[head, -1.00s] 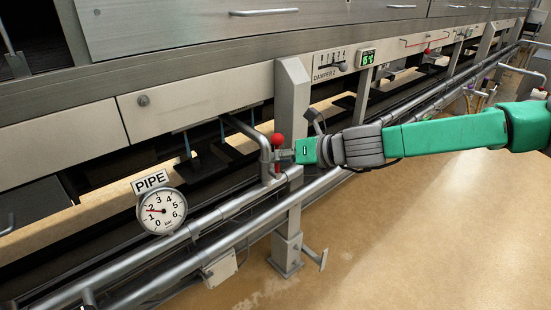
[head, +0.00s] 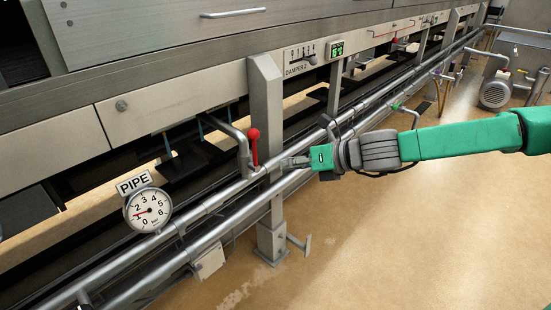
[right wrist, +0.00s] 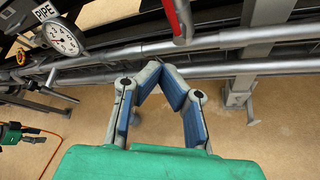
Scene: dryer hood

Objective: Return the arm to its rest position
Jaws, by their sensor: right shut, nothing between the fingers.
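My right gripper (head: 288,163) is shut and empty in front of the lower pipes, just right of a red-handled lever (head: 254,147). A small gap seems to lie between the fingertips and the lever. In the right wrist view my right gripper (right wrist: 158,68) has its blue-padded fingers converging at the tips with nothing between them. The red lever (right wrist: 180,18) shows above and beyond them. A small green and black gripper (right wrist: 20,132), probably my left, shows at the left edge of that view; its jaw state is unclear.
A gauge labelled PIPE (head: 148,210) sits by the pipes at left. Metal pipes (head: 220,203) run along the machine front. A post (head: 267,110) stands behind the lever. A motor (head: 497,90) stands far right. The tan floor (head: 400,240) is open.

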